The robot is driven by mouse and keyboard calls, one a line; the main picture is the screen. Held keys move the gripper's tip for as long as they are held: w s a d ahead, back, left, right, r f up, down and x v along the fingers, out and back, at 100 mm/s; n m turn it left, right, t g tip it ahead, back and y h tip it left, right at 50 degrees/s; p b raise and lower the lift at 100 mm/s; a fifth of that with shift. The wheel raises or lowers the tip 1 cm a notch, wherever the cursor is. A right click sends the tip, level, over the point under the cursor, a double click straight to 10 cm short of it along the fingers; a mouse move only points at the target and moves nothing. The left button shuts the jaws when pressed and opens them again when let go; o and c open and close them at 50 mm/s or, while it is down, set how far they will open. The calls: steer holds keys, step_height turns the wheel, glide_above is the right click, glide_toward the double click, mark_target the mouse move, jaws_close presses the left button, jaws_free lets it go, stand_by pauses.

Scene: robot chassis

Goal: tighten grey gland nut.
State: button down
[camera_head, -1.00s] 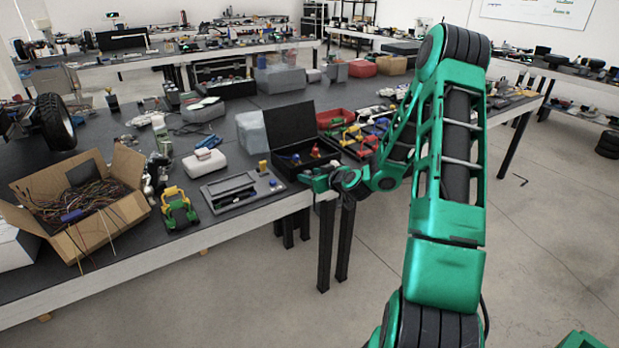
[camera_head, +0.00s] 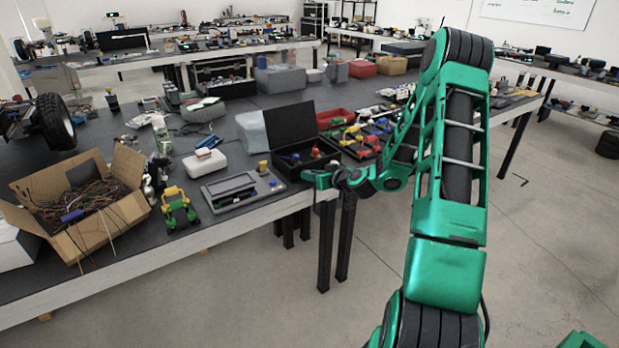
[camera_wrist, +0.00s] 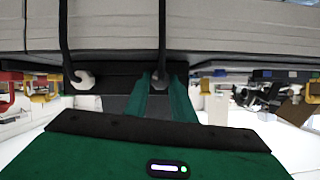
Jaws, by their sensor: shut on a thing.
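In the wrist view, a pale grey gland nut (camera_wrist: 84,79) sits on a dark face left of my gripper, with a black cable running into it from above. My gripper (camera_wrist: 163,82) has its two green fingers close together, shut on a second grey gland nut (camera_wrist: 159,75) at the foot of another black cable. The fingers hide most of this nut, so its seating cannot be seen. In the head view my gripper (camera_head: 317,180) is at the front table edge, beside the open black case (camera_head: 292,129); the nuts are too small to make out there.
A grey panel device (camera_head: 233,191), a yellow-and-green small device (camera_head: 178,207) and a cardboard box of wires (camera_head: 87,246) stand left on the dark table. Red bins (camera_head: 334,117) and coloured parts lie behind my gripper. Open floor lies in front of the table.

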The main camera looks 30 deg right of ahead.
steer(key=shift+d+f+m+y, duration=0.1)
steer(key=shift+d+m+y, duration=0.05)
steer(key=shift+m+y, duration=0.9)
steer(key=m+y, duration=0.1)
steer(key=m, duration=0.2)
steer(key=shift+d+f, duration=0.1)
steer(key=shift+d, duration=0.05)
steer(key=m, duration=0.1)
steer(key=m+t+y, duration=0.1)
steer(key=m, duration=0.1)
steer(key=m+y, duration=0.1)
steer(key=m, duration=0.1)
steer(key=shift+d+f+t+y, duration=0.2)
steer(key=shift+f+t+y, duration=0.05)
steer(key=shift+t, duration=0.15)
steer(key=shift+s, duration=0.1)
steer(key=c, duration=1.5)
jaws_free()
